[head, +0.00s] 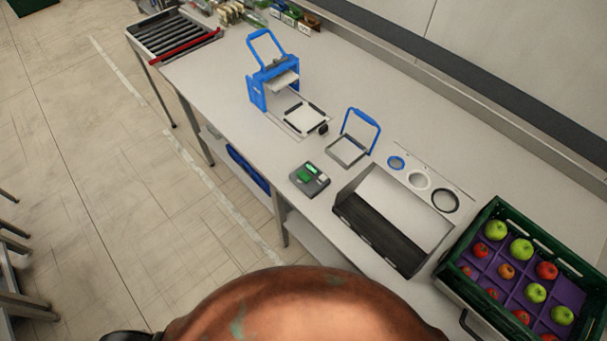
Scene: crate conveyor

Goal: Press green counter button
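A small dark grey counter box (312,187) sits on the white worktop, near its front edge, left of the open bin. Its top carries green patches (306,174) and a pale patch at its right side. At this size I cannot tell for sure which green patch is the button and which is a display. Neither of my grippers can be made out in the head view, and nothing touches the box.
A blue-framed press (257,92) and a blue-handled frame (347,150) stand behind the box. A dark-bottomed bin (368,230) stands to its right. A green crate (491,210) of apples is at far right. A roller conveyor (172,34) is at the back left.

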